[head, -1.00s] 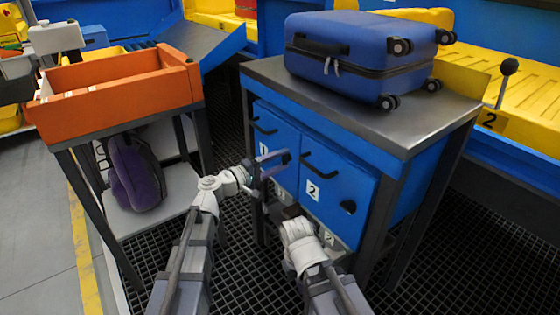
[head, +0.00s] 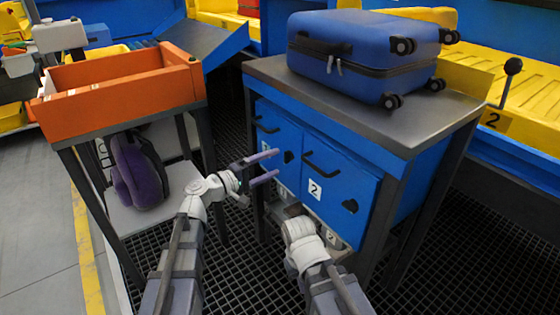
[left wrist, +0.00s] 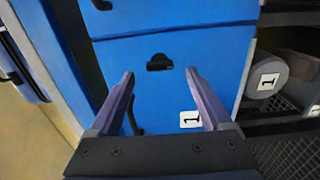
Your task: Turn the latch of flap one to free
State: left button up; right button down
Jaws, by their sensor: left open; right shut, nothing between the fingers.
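Flap one (head: 283,141) is the left blue door of the cabinet, marked 1. Its small black latch (head: 288,157) sits on the door face, and also shows in the left wrist view (left wrist: 160,63). I cannot tell the latch's turn position for sure. My left gripper (head: 276,163) is open and empty, pointing at the door. In the left wrist view its two fingers (left wrist: 160,75) stand apart, one to each side of the latch and short of it. My right gripper (head: 292,212) is shut and low in front of the cabinet; its fingertips are mostly hidden.
Flap two (head: 335,180), with its own handle and black latch, is beside flap one. A blue suitcase (head: 360,50) lies on the cabinet's top (head: 425,110). An orange tray (head: 125,105) on a stand and a purple bag (head: 140,172) are at the left.

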pick_arm(q)
jog(key=v, duration=0.3)
jog(key=shift+s+a, duration=0.15)
jog(key=shift+a, duration=0.05)
